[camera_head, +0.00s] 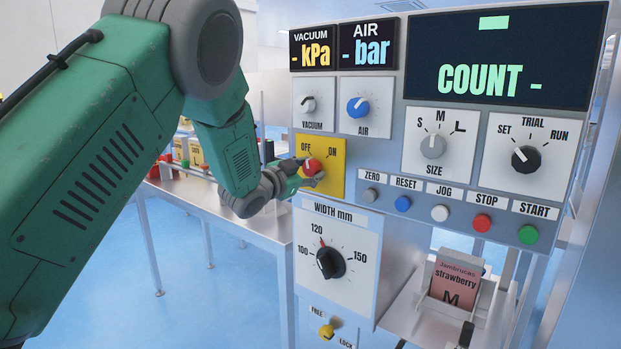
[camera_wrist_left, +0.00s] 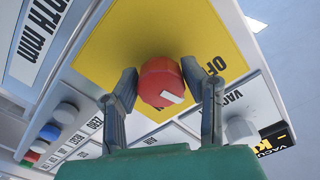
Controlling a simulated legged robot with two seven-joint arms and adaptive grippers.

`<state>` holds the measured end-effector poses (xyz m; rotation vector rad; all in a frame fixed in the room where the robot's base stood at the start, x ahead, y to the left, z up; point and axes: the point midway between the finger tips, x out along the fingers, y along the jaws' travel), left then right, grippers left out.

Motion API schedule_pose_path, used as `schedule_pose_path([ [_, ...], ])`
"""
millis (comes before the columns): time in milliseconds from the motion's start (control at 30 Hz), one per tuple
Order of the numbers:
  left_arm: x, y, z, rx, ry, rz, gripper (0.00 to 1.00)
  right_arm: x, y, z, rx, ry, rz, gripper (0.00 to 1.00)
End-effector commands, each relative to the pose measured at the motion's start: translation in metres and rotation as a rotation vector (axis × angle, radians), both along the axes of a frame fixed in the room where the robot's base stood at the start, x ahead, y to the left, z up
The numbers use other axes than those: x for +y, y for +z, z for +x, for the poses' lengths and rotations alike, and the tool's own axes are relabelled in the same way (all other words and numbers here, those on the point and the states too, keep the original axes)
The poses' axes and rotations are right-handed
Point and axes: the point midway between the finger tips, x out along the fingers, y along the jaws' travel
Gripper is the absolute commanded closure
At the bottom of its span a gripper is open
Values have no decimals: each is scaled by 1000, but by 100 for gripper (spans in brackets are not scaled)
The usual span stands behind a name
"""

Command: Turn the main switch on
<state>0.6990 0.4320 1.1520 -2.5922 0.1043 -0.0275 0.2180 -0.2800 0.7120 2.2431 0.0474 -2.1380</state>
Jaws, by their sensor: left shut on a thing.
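The main switch (camera_head: 312,167) is a red rotary knob on a yellow plate (camera_head: 335,180) marked OFF and ON. In the left wrist view the red knob (camera_wrist_left: 161,83) has a white pointer mark, which lies on the side toward the OFF lettering. My left gripper (camera_head: 308,170) is at the knob, and its two fingers (camera_wrist_left: 160,85) are closed on either side of it. The fingers partly hide the knob in the head view. My right gripper is not in view.
The displays show VACUUM kPa (camera_head: 313,50), AIR bar (camera_head: 367,47) and COUNT (camera_head: 490,80) with dashes. Knobs and buttons surround the yellow plate. A strawberry pouch (camera_head: 455,283) stands in a holder at lower right. A metal table (camera_head: 220,215) stands behind my left arm.

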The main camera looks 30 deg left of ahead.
Motion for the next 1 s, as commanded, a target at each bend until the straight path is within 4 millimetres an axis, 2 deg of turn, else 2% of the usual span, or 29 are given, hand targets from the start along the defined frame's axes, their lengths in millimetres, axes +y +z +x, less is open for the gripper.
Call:
schedule_pose_path([
  [33, 0, 4, 1, -18, 1, 46, 91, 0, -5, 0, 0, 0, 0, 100],
  [600, -1, 3, 1, -58, 1, 587, 91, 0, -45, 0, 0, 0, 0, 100],
  [1000, -2, 0, 0, -77, -3, 895, 91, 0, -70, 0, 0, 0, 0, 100],
])
